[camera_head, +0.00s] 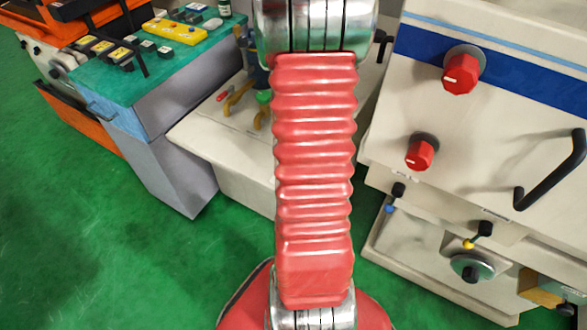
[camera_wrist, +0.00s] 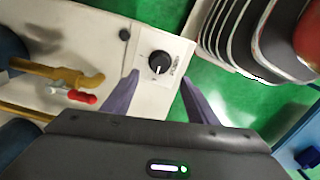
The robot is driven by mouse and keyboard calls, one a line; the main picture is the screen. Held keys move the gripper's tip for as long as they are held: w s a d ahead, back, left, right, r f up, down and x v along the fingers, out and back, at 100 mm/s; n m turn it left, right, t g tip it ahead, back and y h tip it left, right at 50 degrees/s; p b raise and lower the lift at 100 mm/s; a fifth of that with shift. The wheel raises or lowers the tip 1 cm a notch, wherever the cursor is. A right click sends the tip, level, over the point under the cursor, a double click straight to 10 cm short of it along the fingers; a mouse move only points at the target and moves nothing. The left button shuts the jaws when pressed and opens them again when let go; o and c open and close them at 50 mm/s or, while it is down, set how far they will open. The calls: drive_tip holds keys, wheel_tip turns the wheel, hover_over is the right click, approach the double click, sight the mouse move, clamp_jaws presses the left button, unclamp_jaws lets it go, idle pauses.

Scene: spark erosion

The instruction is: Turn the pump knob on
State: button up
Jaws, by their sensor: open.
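A round black knob (camera_wrist: 160,63) with a white pointer line sits on a white plate on the pale machine panel in the wrist view. Small lettering beside it is too small to read, so I cannot confirm that it is the pump knob. My gripper (camera_wrist: 159,78) is open and empty, its two dark fingers spread on either side of the knob's near edge. I cannot tell how far above the panel the fingertips are. In the head view my arm hides the gripper and this black knob.
Brass pipes (camera_wrist: 62,73) and a small red-handled valve (camera_wrist: 82,97) lie left of the knob. The machine at right carries two red knobs, upper (camera_head: 461,75) and lower (camera_head: 421,152), and a black handle (camera_head: 553,172). A teal-topped workbench (camera_head: 125,80) stands left. Green floor is clear at lower left.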

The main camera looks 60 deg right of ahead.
wheel_tip(320, 180, down, 10)
drive_tip(key=shift+r, duration=0.1)
idle(0.4)
drive_tip(key=shift+c, duration=0.5)
drive_tip(key=c, duration=0.9)
drive_tip(key=shift+d, duration=0.1)
drive_tip(key=shift+c, duration=0.3)
